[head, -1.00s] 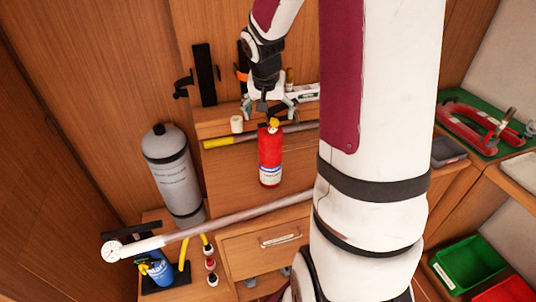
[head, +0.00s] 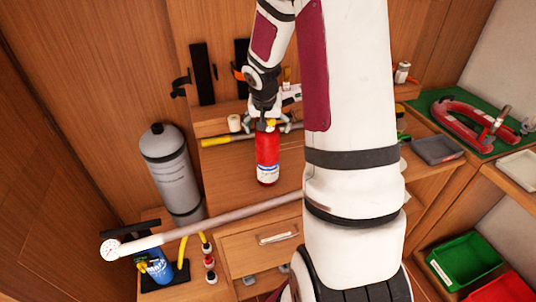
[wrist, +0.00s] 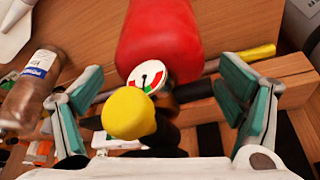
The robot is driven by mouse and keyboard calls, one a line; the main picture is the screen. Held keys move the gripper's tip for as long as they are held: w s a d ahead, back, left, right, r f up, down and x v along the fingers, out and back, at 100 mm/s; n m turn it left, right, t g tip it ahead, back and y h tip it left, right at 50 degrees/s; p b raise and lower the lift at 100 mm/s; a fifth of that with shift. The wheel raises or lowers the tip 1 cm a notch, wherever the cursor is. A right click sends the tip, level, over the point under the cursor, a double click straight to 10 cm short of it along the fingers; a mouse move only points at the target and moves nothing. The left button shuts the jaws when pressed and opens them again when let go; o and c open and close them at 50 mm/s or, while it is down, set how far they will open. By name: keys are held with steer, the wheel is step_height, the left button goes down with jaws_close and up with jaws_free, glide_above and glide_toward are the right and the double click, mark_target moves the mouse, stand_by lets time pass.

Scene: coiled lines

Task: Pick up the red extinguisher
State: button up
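The red extinguisher (head: 268,162) stands upright on the wooden bench, with a white and blue label low on its body. In the wrist view its red body (wrist: 160,40) is at the top centre, with the round gauge and yellow valve cap below it. My gripper (head: 266,124) is pointed down over the extinguisher's top. In the wrist view my gripper (wrist: 157,98) is open, with one teal-padded finger on each side of the valve head. A gap shows between the head and each finger. Its black handle is partly hidden by the cap.
A grey gas cylinder (head: 172,172) stands to the left. A long torque wrench with a dial (head: 190,230) lies across in front of the extinguisher. A yellow-ended bar (head: 215,142) lies behind it. A grey tray (head: 438,150) and red clamps (head: 455,117) are to the right.

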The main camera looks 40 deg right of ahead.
steer(key=c, duration=1.8)
steer(key=shift+w+r, duration=0.1)
steer(key=shift+c, duration=0.6)
steer(key=shift+r, duration=0.1)
